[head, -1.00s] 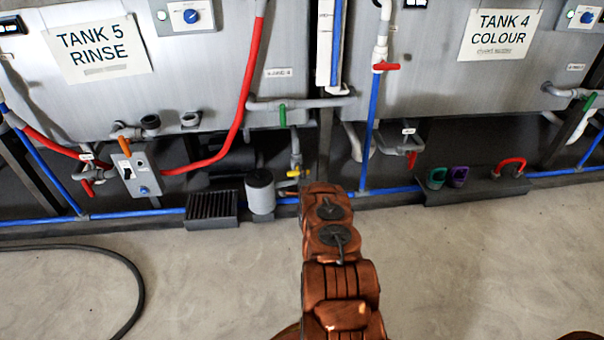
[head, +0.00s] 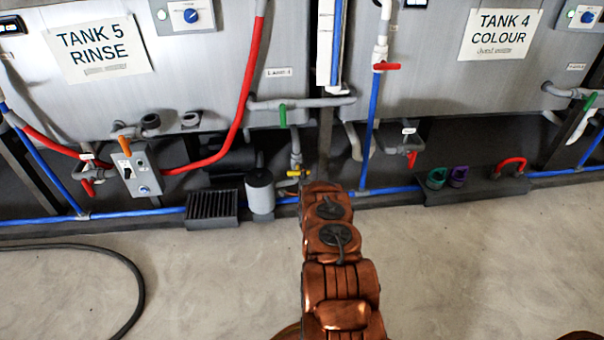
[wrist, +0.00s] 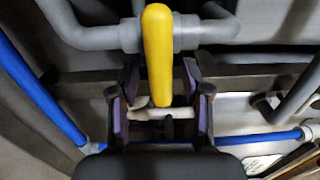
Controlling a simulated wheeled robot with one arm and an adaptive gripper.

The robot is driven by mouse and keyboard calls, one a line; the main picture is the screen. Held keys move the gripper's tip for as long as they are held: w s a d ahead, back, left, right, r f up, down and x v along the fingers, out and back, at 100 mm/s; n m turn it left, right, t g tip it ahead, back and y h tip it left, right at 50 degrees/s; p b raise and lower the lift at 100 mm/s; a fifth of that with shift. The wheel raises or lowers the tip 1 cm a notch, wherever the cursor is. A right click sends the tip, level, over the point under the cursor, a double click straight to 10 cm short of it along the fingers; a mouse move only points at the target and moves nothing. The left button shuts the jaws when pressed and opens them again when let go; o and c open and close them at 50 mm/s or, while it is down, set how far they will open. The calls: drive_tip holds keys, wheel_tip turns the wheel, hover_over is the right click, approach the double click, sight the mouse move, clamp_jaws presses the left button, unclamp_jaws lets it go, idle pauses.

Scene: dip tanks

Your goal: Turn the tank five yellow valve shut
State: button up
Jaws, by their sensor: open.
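The yellow valve handle (head: 294,173) sits low on a grey pipe at the right end of tank five (head: 90,100), just beyond the end of my arm in the head view. In the wrist view the yellow handle (wrist: 158,60) is large and central, running up and down across the grey pipe (wrist: 95,36). My gripper (wrist: 160,100) is open, with one dark finger on each side of the handle's lower end. I cannot tell whether either finger touches it. My arm hides the gripper in the head view.
A grey canister (head: 260,190) and a black slatted box (head: 212,207) stand left of the valve. Blue pipe (head: 390,190) runs along the floor edge. A green-handled valve (head: 283,116) is above. Bare floor (head: 480,260) lies in front; a black hose (head: 135,280) lies left.

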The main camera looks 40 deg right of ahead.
drive_tip(key=v, duration=1.1)
drive_tip(key=shift+s+a, duration=0.2)
idle(0.5)
drive_tip(key=shift+w+r, duration=0.1)
drive_tip(key=shift+r, duration=0.05)
